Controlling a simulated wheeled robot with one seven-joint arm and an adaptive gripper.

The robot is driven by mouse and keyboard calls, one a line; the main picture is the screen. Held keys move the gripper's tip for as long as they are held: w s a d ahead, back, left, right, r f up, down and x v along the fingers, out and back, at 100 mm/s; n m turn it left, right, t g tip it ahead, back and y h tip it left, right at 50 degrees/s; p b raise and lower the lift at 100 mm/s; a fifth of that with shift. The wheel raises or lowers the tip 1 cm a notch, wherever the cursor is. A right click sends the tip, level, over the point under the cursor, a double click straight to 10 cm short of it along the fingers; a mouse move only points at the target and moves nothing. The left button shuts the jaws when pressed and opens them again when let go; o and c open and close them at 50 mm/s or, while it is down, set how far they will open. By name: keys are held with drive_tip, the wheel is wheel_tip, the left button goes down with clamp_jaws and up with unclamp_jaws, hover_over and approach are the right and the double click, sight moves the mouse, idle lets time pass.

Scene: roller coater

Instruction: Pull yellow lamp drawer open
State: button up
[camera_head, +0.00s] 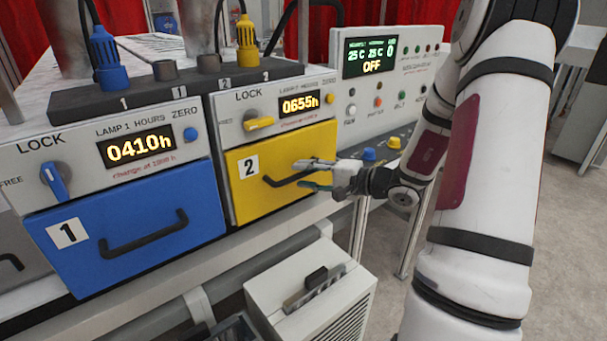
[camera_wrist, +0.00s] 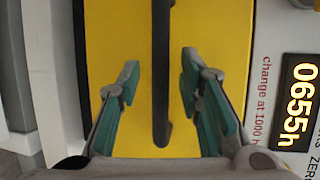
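The yellow lamp drawer (camera_head: 252,193), marked 2, sits flush under its panel in the head view. Its dark bar handle (camera_head: 283,180) runs across the front. The yellow lock knob (camera_head: 259,124) is above it, turned roughly sideways. My gripper (camera_head: 312,174) is at the right end of the handle in the head view. In the wrist view my gripper (camera_wrist: 160,82) is open, with one finger on each side of the handle (camera_wrist: 161,100) and a gap on both sides. The yellow drawer front (camera_wrist: 110,30) fills the middle of that view.
The blue drawer (camera_head: 130,235), marked 1, is closed to the left, with its blue lock knob (camera_head: 54,181) above. A white box (camera_head: 312,305) with a dark handle stands below. A control panel (camera_head: 385,85) is at the right, with blue and yellow connectors (camera_head: 369,154) under it.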

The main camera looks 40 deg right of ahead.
drive_tip(key=shift+w+a+f, duration=0.1)
drive_tip(key=shift+w+a, duration=0.2)
drive_tip(key=shift+w, duration=0.25)
clamp_jaws()
drive_tip(key=shift+s, duration=0.1)
